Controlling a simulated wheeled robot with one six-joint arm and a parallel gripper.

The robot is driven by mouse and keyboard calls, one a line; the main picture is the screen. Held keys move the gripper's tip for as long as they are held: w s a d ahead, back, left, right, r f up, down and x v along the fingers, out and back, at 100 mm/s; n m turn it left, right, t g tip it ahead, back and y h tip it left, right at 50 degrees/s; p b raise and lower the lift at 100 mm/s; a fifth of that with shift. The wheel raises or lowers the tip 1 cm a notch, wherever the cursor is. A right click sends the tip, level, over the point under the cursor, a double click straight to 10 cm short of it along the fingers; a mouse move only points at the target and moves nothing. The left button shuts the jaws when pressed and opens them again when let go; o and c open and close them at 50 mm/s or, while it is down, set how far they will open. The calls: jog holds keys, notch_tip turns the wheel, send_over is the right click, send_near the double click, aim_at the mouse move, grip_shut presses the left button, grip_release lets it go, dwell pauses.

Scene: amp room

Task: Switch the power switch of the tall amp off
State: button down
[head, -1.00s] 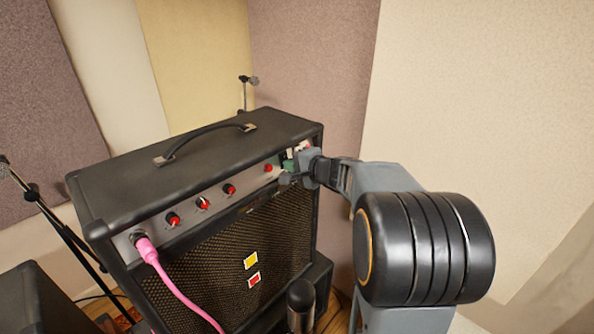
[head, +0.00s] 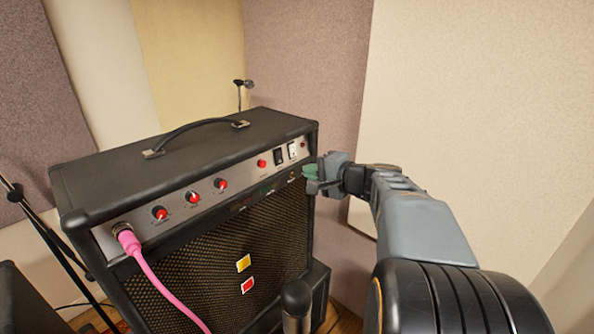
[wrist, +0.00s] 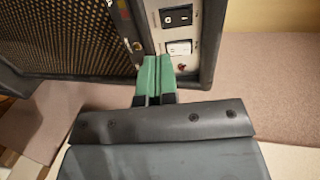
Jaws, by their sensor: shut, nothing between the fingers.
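The tall amp (head: 180,155) is a black cabinet with a silver control panel along its upper front. At the panel's right end are a black rocker switch (head: 279,157) and a white rocker switch (head: 293,150). In the wrist view the black switch (wrist: 176,16) and white switch (wrist: 179,48) sit just beyond my fingertips, beside a small red light (wrist: 181,67). Which one is the power switch I cannot read. My gripper (head: 309,172), with green fingertips, is shut and empty, in front of the panel's right end, just below the white switch. Contact with the panel is unclear.
A pink cable (head: 165,282) is plugged into the panel's left end and hangs down the front. Several red knobs line the panel. A microphone stand (head: 45,235) stands at left, and a dark microphone (head: 297,300) stands before the amp. Wall panels stand close behind.

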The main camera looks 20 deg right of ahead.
jog(key=v, duration=0.5)
jog(key=shift+f+b, duration=0.3)
jog(key=shift+f, duration=0.05)
jog(key=s+a+f+n+g+h, duration=0.1)
jog(key=s+a+f+n+g, duration=0.2)
jog(key=a+f+n, duration=0.1)
jog(key=s+a+f+n+g+h+p, duration=0.1)
jog(key=s+a+f+n+g+h, duration=0.1)
jog(key=s+a+f+n+g, duration=0.1)
jog(key=s+a+f+n+g+h+p, duration=0.1)
jog(key=s+a+f+n+g, duration=0.3)
jog(key=a+f, duration=0.3)
jog(key=shift+s+a+f+n+g, duration=0.2)
jog(key=shift+s+a+n+g, duration=0.1)
jog(key=shift+s+a, duration=0.25)
jog(key=shift+s+d+f+n+h, duration=0.1)
jog(key=shift+s+f+n+h, duration=0.15)
jog(key=shift+n+h, duration=0.25)
jog(key=shift+s+d+f+n+h, duration=0.1)
jog(key=shift+s+n+h, duration=0.2)
jog(key=shift+n+h, duration=0.15)
